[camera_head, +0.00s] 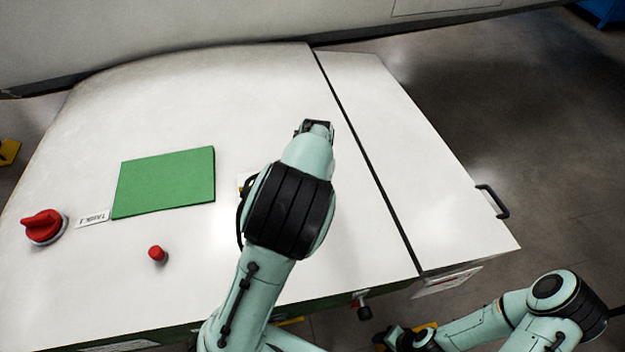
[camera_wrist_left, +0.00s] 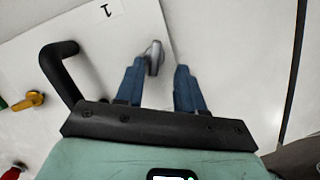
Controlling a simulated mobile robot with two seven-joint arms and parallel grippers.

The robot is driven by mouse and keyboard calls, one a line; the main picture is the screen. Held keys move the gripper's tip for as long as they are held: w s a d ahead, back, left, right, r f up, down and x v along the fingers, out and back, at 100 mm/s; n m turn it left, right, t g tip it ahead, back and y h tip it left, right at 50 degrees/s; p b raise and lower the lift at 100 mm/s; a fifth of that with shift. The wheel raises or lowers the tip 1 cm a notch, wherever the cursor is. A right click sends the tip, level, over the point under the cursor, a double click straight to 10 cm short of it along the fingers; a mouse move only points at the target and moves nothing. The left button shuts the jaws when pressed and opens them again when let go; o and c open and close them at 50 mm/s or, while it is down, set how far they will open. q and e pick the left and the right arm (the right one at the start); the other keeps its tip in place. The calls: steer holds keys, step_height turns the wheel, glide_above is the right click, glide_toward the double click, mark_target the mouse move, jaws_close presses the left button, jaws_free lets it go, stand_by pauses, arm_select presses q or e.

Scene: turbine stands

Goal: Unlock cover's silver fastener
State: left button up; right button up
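The silver fastener (camera_wrist_left: 154,57) shows in the left wrist view as a small metal lever on the white cover (camera_wrist_left: 225,55). My left gripper (camera_wrist_left: 160,68) is open, with two blue fingers apart. The fastener lies at the fingertips, nearer the left finger in the picture; I cannot tell whether they touch. In the head view my left arm reaches over the white cover (camera_head: 240,95) and hides the fastener and fingers. My right gripper (camera_head: 405,339) is low at the bottom right, off the cover; its fingers are unclear.
A black handle (camera_wrist_left: 62,72) and a yellow fastener (camera_wrist_left: 29,101) lie left of my left gripper. The cover carries a green panel (camera_head: 165,182), a red rotary knob (camera_head: 43,226) and a small red button (camera_head: 157,253). A black handle (camera_head: 493,201) sits on the right edge.

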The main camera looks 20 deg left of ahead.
arm_select(q)
steer(key=shift+o, duration=0.7)
steer(key=shift+w+a+r, duration=0.15)
steer(key=shift+w+a, duration=0.05)
arm_select(e)
steer(key=shift+w+r, duration=0.1)
steer(key=shift+w, duration=0.05)
arm_select(q)
steer(key=shift+w+r, duration=0.15)
steer(key=shift+r, duration=1.05)
steer(key=shift+w+d+r, duration=0.15)
steer(key=shift+r, duration=1.35)
arm_select(e)
steer(key=shift+w+r, duration=0.25)
arm_select(q)
steer(key=shift+c, duration=1.1)
steer(key=shift+p, duration=0.3)
arm_select(e)
steer(key=shift+r, duration=0.1)
